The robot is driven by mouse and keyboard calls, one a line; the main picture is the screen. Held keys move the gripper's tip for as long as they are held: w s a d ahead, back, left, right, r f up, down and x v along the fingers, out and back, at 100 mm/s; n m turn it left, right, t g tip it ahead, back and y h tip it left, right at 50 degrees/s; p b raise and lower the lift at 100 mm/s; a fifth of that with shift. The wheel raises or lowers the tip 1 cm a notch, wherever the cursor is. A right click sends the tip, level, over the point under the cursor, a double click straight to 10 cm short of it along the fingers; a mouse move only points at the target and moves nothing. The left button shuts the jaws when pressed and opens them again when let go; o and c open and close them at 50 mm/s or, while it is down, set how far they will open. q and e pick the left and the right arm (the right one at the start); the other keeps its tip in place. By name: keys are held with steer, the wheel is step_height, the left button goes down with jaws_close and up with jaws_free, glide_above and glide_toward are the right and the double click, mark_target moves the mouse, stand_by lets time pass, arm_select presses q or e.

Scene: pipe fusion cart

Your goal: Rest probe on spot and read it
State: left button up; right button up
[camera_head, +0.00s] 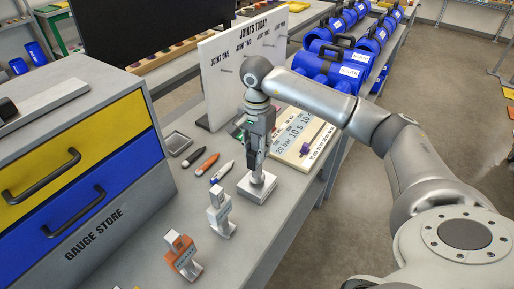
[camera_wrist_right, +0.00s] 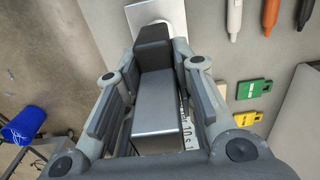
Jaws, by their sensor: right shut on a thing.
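My right gripper (camera_head: 258,143) points down over the bench. In the right wrist view its fingers are shut on a grey and black block-shaped instrument (camera_wrist_right: 155,100), which looks like the probe. Below it is a square silver block (camera_head: 257,188) on the bench; it shows at the top of the right wrist view as a silver plate (camera_wrist_right: 172,14) with a pale round spot (camera_wrist_right: 150,32). The probe's lower end is over this block; I cannot tell whether it touches. No reading is legible on the probe. My left gripper is not in view.
A silver-white instrument (camera_head: 219,213) and an orange one (camera_head: 182,255) stand at the front. Several markers (camera_head: 207,164) and a small tray (camera_head: 176,143) lie to the left. A settings board (camera_head: 303,137) and an upright joints board (camera_head: 236,68) stand behind. The gauge-store drawers (camera_head: 85,165) bound the left.

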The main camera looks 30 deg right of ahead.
steer(key=shift+f+b, duration=0.6)
steer(key=shift+b, duration=0.1)
stand_by(1.6)
steer(key=shift+s+f, duration=0.1)
steer(key=shift+f, duration=0.05)
stand_by(1.8)
steer(key=shift+r+p, duration=2.05)
steer(key=shift+r, duration=1.65)
steer(key=shift+f, duration=0.1)
